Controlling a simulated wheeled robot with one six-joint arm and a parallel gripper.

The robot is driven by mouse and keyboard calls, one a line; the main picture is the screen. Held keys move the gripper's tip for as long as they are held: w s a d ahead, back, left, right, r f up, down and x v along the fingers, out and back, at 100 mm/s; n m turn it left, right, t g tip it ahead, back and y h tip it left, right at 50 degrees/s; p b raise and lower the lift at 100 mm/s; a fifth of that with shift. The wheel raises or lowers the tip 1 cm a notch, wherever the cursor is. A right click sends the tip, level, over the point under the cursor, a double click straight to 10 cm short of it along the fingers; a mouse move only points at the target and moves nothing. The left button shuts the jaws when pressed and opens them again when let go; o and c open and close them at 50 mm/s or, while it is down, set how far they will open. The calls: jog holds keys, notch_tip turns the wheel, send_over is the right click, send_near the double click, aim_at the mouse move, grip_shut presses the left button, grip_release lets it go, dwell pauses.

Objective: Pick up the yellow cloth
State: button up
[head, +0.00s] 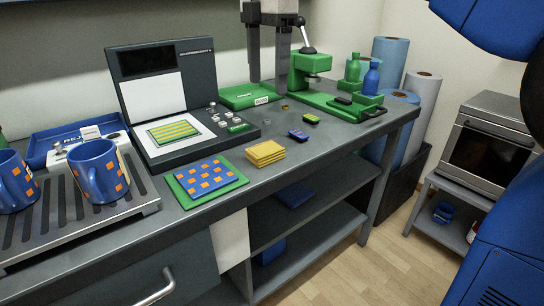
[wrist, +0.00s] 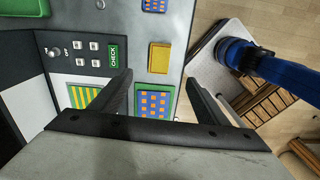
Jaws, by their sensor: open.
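The yellow cloth (head: 265,153) is a small folded stack lying flat near the front edge of the grey counter. It also shows in the wrist view (wrist: 159,57), in line with the gap between the fingertips and just beyond them. The cloth is apart from both fingers.
A blue orange-checked piece on a green mat (head: 185,194) lies left of the cloth. Blue mugs (head: 98,172) stand at left.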

send_near(266, 148)
jog(key=shift+n, duration=0.3)
notch_tip(266, 148, down, 9)
jog(key=shift+r, duration=0.1)
dwell(0.5)
jog(key=c, duration=1.2)
jog(key=shift+r, duration=0.1)
